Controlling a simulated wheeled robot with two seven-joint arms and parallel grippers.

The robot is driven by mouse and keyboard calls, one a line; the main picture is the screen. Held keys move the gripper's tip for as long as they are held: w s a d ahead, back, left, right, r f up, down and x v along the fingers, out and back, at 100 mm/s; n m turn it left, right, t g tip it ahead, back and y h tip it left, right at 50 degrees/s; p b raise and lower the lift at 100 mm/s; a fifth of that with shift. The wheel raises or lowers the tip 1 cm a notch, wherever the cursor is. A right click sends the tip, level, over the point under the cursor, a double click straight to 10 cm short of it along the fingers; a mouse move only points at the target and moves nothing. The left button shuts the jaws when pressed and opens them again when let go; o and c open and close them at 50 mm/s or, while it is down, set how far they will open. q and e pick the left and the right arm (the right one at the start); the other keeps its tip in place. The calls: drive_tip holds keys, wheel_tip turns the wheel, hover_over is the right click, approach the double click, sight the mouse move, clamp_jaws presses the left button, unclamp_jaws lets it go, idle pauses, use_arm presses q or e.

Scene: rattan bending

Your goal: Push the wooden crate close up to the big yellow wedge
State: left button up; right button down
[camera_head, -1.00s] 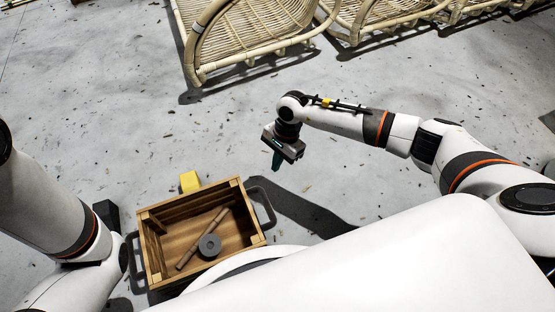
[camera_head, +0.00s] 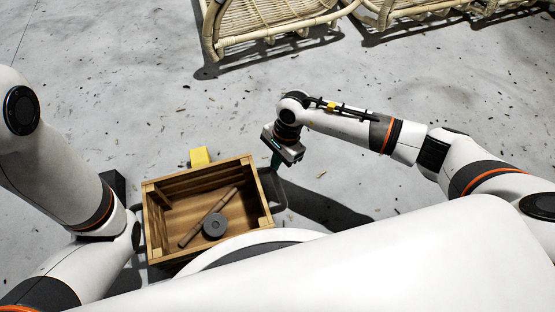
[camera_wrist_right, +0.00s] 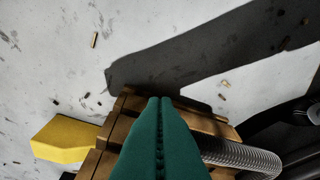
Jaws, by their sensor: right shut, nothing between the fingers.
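The wooden crate (camera_head: 170,182) is open-topped and sits on the floor at lower left in the head view. It also shows in the right wrist view (camera_wrist_right: 128,104). The yellow wedge (camera_head: 200,157) shows at the crate's far edge; its lower part is hidden by the crate. In the wrist view the wedge (camera_wrist_right: 64,139) is close beside the crate, but I cannot tell if they touch. My right gripper (camera_head: 276,160) has green fingers, shut and empty, near the crate's far right corner; they overlap the crate in the wrist view (camera_wrist_right: 158,100). My left gripper is not in view.
Inside the crate lie a wooden stick (camera_head: 207,218) and a grey disc (camera_head: 214,225). A ribbed handle (camera_wrist_right: 240,156) is on the crate's side. Rattan chair frames (camera_head: 275,22) stand at the back.

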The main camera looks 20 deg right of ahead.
drive_tip(key=shift+s+a+r, duration=0.1)
drive_tip(key=shift+s+a, duration=0.2)
drive_tip(key=shift+a, duration=0.4)
